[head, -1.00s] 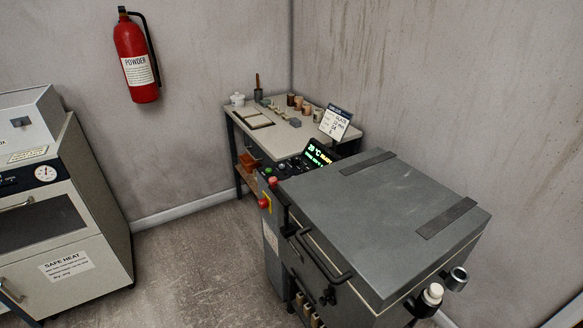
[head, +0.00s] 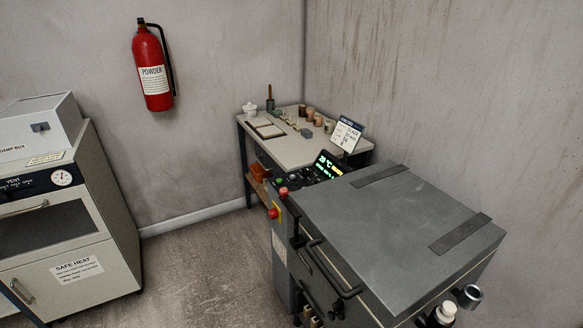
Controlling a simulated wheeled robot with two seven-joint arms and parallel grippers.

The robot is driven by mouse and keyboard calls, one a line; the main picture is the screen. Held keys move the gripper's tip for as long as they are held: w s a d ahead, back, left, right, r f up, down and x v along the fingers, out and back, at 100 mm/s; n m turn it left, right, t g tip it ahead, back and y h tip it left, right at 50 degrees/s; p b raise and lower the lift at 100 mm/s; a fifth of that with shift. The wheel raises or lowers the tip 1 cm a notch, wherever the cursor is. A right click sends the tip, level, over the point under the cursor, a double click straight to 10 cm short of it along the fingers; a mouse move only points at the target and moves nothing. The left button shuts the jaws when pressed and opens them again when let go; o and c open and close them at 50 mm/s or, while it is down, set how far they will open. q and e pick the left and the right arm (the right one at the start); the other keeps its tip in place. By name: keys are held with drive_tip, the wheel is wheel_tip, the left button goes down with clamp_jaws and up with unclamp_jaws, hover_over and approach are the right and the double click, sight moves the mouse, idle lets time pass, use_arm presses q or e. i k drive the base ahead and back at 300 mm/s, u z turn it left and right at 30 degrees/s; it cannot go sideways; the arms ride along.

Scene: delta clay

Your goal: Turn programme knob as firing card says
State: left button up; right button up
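The firing card (head: 347,134) stands tilted on a holder behind the kiln's control panel; its small writing is too small to read surely. The kiln (head: 395,235) is a grey box with a flat lid, which is shut. Its control panel (head: 312,178) has a lit display (head: 330,165) showing green and yellow text, seen at a steep angle. The programme knob cannot be made out clearly among the small dark controls. Neither of my grippers is in view.
A worktable (head: 295,150) with small pots stands in the corner behind the kiln. A grey cabinet (head: 60,225) marked "SAFE HEAT" stands at left. A red extinguisher (head: 153,75) hangs on the wall. Floor (head: 190,265) between cabinet and kiln is clear.

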sight(306, 170)
drive_tip(key=u, duration=1.1)
drive_tip(key=i, duration=1.35)
drive_tip(key=z, duration=2.6)
